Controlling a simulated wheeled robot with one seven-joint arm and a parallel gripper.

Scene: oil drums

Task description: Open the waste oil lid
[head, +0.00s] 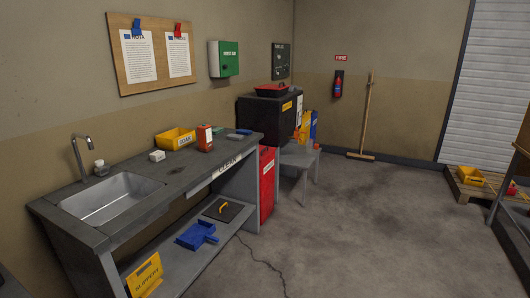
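My gripper is not in view. No lid can be made out for certain as the waste oil lid. A black, boxy container (258,117) with a small yellow label stands beyond the far end of the workbench. A red, shallow, dish-like piece (272,88) lies on top of it. I cannot tell whether that piece is a lid, and the label is too small to read. A red container (267,184) stands on the floor below, partly hidden by the bench.
The workbench (215,163) with a sink (110,198) runs along the left wall. A grey stand (300,160) is beyond it. A broom (367,115) and fire extinguisher (338,86) are at the back wall. A pallet (480,192) lies right. The middle floor is clear.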

